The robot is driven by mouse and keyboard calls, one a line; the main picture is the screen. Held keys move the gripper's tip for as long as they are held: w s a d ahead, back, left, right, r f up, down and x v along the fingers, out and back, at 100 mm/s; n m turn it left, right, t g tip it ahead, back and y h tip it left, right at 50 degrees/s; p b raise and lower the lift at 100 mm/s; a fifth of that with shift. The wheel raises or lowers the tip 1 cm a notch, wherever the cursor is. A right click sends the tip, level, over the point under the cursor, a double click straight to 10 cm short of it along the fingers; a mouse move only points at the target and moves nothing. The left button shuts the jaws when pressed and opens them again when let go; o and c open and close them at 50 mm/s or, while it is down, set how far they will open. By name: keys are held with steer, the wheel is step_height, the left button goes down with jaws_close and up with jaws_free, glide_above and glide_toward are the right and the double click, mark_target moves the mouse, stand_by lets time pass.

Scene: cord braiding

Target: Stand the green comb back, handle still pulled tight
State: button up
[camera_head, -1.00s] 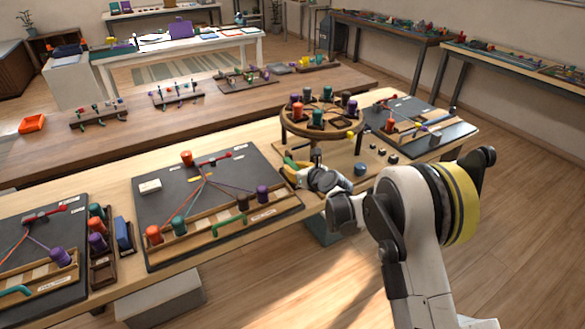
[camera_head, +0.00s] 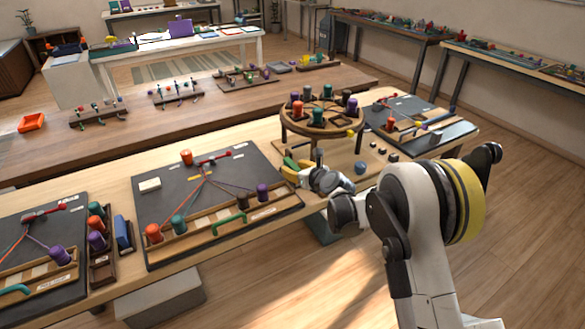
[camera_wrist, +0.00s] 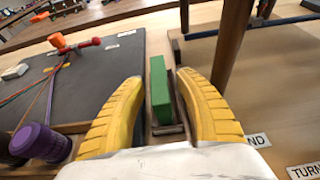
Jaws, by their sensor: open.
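The green comb (camera_wrist: 160,90) shows in the wrist view as an upright green block in a narrow dark holder (camera_wrist: 167,129). My gripper (camera_wrist: 160,95) has its two yellow fingers apart, one on each side of the comb, and seems to touch neither side. In the head view my gripper (camera_head: 292,169) is low over the bench, just right of the dark braiding board (camera_head: 165,190). A green handle (camera_head: 229,223) sits at the board's front wooden rail. Cords fan from the red clamp (camera_head: 214,160) toward the spools; I cannot tell their tension.
A round wooden stand (camera_head: 322,127) with several coloured spools rises close behind my gripper. A purple spool (camera_wrist: 40,142) stands left of the fingers in the wrist view. A blue knob (camera_head: 360,168) and small black blocks lie to the right.

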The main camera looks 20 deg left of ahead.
steer(key=v, duration=1.1)
steer(key=s+d+r+n+h, duration=0.3)
steer(key=s+d+r+n, duration=0.35)
steer(key=d, duration=0.35)
steer(key=s+d+r+n+h, duration=0.2)
steer(key=s+d+r+n, duration=0.3)
steer(key=d+r+n, duration=0.4)
steer(key=s+d+f+n+g+h, duration=0.1)
steer(key=s+d+f+n+h, duration=0.2)
steer(key=s+d+n, duration=0.7)
steer(key=s+d+h, duration=0.2)
steer(key=s+d, duration=0.7)
steer(key=s, duration=0.3)
steer(key=shift+d+g, duration=0.3)
steer(key=shift+g, duration=0.1)
steer(key=shift+f+n, duration=0.1)
steer(key=shift+n, duration=0.15)
